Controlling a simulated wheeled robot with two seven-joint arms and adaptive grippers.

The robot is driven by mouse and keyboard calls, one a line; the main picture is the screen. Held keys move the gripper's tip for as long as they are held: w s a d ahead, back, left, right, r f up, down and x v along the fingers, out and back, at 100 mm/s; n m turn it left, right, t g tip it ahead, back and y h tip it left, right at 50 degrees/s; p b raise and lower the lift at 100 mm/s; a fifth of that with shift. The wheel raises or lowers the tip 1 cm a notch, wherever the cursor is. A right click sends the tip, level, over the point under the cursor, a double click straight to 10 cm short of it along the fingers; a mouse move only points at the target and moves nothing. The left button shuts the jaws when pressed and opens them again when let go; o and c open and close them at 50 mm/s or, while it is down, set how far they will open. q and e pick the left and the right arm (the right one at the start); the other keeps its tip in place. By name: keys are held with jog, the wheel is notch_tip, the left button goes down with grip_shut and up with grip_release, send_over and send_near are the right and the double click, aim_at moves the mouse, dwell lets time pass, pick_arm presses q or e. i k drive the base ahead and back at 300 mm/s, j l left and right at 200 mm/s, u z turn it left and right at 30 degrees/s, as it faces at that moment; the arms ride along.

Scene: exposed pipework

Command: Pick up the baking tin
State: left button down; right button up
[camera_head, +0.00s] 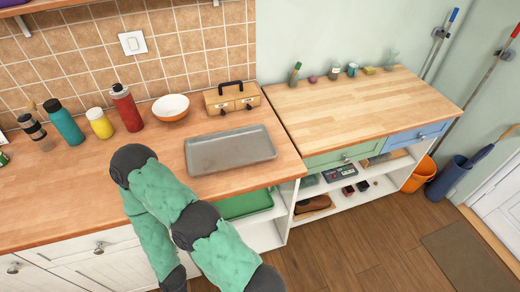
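The baking tin (230,151) is a grey, shallow rectangular tray. It lies flat on the wooden counter, right of centre on the left-hand worktop and close to its right end. One of my arms, green with dark joints, rises from the bottom of the view and bends just left of the tin. It appears to hide none of the tin's rim. Neither of my grippers shows in the head view, so I cannot see their fingers.
A white-and-orange bowl (171,107), a wooden box with a black handle (232,99) and a red bottle (126,108) stand behind the tin. A teal bottle (64,123) and yellow jar (100,123) stand left. The right worktop (365,110) is mostly clear.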

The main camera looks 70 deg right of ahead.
aim_at(213, 154)
jog(key=z, duration=2.2)
jog(key=l+u, duration=0.35)
jog(key=k+l+u, duration=0.1)
jog(key=u, duration=0.2)
